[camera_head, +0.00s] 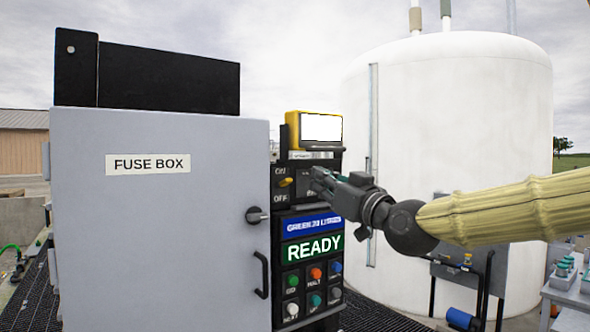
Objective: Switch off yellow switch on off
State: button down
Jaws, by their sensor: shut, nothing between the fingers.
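The yellow switch (286,183) is a small lever on a black panel right of the fuse box. An ON label sits above it and an OFF label below it. The lever looks roughly level, its tip pointing left; I cannot tell its exact setting. My gripper (314,182) is shut and empty, just right of the lever at nearly the same height. Its fingertips cover part of the black panel. I cannot tell whether they touch anything.
The grey fuse box (160,240) with a closed door fills the left. Below the switch are a READY display (313,249) and several coloured buttons (315,273). A yellow-framed screen (320,127) sits above. A white tank (460,120) stands behind my arm.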

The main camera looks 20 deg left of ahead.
aim_at(285, 182)
jog(key=shift+p+x, duration=3)
jog(key=shift+x, duration=2.05)
jog(key=shift+d+f+b, duration=0.2)
jog(key=shift+f+b, duration=0.15)
jog(key=shift+b, duration=0.7)
jog(key=shift+r, duration=0.1)
